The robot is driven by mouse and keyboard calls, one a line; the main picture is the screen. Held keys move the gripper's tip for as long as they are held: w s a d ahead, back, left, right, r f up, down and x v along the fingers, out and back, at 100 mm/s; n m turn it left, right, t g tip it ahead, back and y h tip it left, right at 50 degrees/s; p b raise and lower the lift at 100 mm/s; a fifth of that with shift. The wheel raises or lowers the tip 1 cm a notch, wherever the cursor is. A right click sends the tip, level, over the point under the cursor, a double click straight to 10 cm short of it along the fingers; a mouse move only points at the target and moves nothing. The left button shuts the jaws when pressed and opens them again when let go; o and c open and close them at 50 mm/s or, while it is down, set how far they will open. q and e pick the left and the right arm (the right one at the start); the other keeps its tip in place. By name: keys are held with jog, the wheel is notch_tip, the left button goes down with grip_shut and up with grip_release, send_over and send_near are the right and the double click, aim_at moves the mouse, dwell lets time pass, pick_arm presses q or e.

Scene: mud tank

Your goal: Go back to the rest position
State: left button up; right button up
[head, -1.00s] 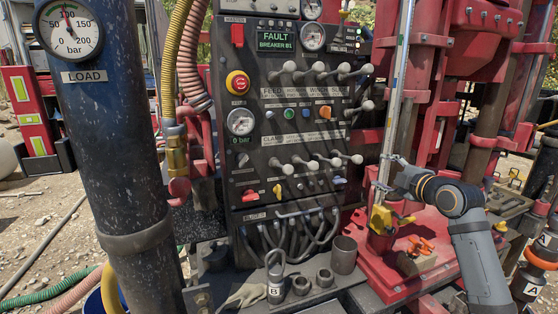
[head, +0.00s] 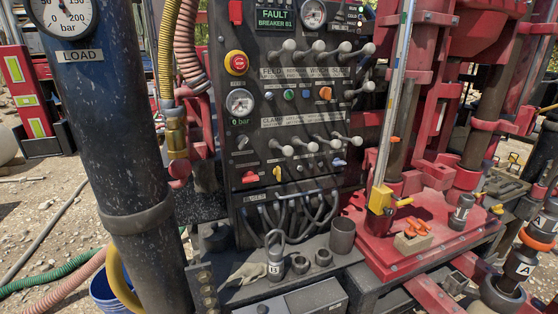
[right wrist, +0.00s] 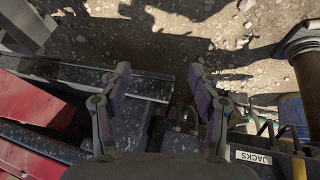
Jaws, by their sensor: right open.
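In the right wrist view my right gripper (right wrist: 160,75) is open, with nothing between its fingers. It hangs over dark metal decking and gravelly ground. Neither of my arms shows in the head view. My left gripper is in no view. The thin upright pole (head: 393,110) stands at the right of the control panel (head: 290,108). A yellow block (head: 380,199) sits at the pole's foot, with nothing of mine touching either.
The thick dark LOAD column (head: 110,140) stands at the left. A tagged shackle (head: 275,265) and a metal cup (head: 342,236) stand on the front ledge. An orange-handled tool (head: 413,236) lies on the red base (head: 376,250).

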jog(key=s+a+f+m+g, duration=0.1)
jog(key=s+f, duration=0.3)
jog(key=s, duration=0.7)
jog(key=s+a+f+m+g, duration=0.1)
jog(key=s+f, duration=0.4)
jog(key=s, duration=0.7)
jog(key=s+a+f+m+g, duration=0.1)
jog(key=s+a+f+g, duration=0.1)
jog(key=s, duration=0.9)
notch_tip(320, 180, down, 2)
jog(key=shift+s+a+f+g, duration=0.2)
jog(key=shift+s+a+g, duration=0.2)
jog(key=shift+a, duration=0.35)
